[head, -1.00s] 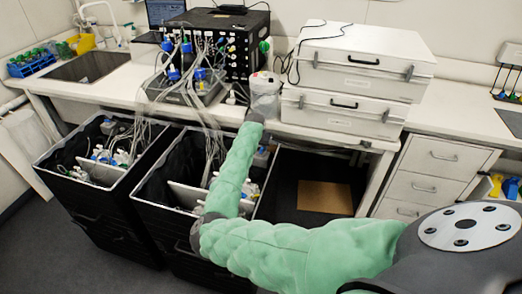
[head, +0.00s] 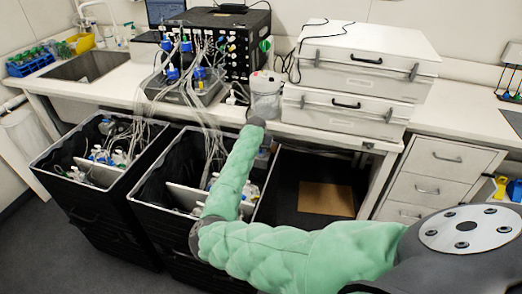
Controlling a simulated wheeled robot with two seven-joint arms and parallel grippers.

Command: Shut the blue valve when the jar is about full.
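A clear jar (head: 265,104) with a pale lid stands at the bench's front edge, left of the white cases; its fill level is too unclear to read. Several blue valve-like parts show at the tubing in front of the black box, including one blue part (head: 172,73); I cannot tell which is the blue valve. My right arm, in a green sleeve, reaches up from the lower right. Its dark end, at my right gripper (head: 257,123), is just below and in front of the jar. The fingers cannot be made out. My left gripper is out of view.
Two black crates (head: 78,222) with bottles and tubing stand on the floor before the bench. Many thin tubes run from the black box (head: 242,45) into them. Stacked white cases (head: 362,45) fill the bench right of the jar. A sink (head: 86,66) is at left.

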